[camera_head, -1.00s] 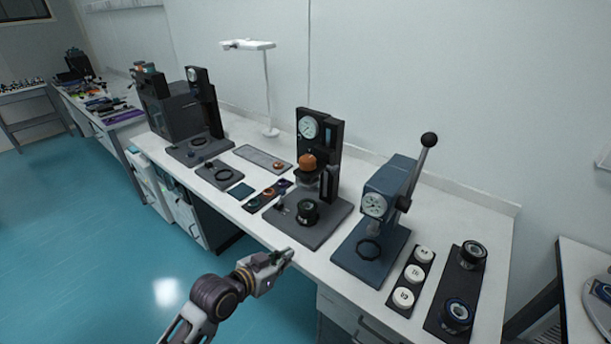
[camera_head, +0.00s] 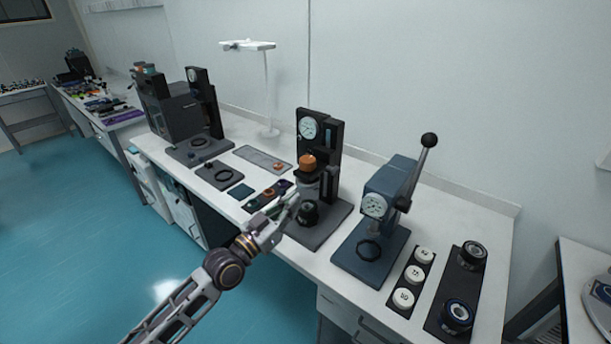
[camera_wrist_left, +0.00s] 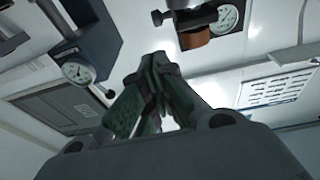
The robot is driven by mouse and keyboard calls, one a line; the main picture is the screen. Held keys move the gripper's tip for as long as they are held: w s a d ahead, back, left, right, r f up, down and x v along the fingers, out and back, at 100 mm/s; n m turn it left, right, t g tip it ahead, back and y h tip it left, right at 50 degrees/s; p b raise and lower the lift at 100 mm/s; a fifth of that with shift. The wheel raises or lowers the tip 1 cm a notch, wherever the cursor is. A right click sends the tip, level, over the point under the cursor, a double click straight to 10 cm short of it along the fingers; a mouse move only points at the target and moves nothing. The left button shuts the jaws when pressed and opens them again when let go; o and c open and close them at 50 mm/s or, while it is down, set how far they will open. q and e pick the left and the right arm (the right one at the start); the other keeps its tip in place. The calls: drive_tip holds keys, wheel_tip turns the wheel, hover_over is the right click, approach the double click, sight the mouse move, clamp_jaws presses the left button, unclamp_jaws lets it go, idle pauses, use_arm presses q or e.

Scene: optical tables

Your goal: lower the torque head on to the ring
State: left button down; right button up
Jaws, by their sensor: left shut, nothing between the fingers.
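The torque head with its orange knob (camera_head: 307,162) hangs on the black dial stand (camera_head: 335,135) in the middle of the bench. A dark ring fixture (camera_head: 308,214) sits on the stand's base, below the head with a gap between them. My left gripper (camera_head: 291,202) is shut and empty, in front of the stand and left of the ring in the head view. It covers part of the stand's base; whether it touches anything cannot be told. Its shut fingers (camera_wrist_left: 158,85) fill the middle of the left wrist view, with a dial and brown-orange part (camera_wrist_left: 195,38) beyond. My right gripper is not in view.
A blue lever press (camera_head: 388,205) stands right of the stand, beside a strip of white round pieces (camera_head: 414,274) and a black plate with two dark rings (camera_head: 457,314). Left are small parts (camera_head: 268,192), a flat tray (camera_head: 263,159) and another dial stand (camera_head: 203,105).

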use_arm(q)
drive_tip(key=shift+w+a+r+n+t, duration=0.15)
drive_tip(key=shift+w+a+r+t, duration=0.4)
drive_tip(key=shift+r, duration=0.25)
drive_tip(key=shift+w+a+r+n+t, duration=0.15)
drive_tip(key=shift+w+a+r+t, duration=0.4)
drive_tip(key=shift+r, duration=0.25)
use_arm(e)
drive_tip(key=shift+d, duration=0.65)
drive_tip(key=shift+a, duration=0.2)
use_arm(q)
drive_tip(key=w+d+p, duration=0.1)
drive_tip(key=w+d, duration=0.4)
drive_tip(key=w, duration=0.2)
drive_tip(key=shift+w+d+f, duration=0.2)
drive_tip(key=shift+w+f, duration=0.05)
drive_tip(key=shift+f, duration=0.15)
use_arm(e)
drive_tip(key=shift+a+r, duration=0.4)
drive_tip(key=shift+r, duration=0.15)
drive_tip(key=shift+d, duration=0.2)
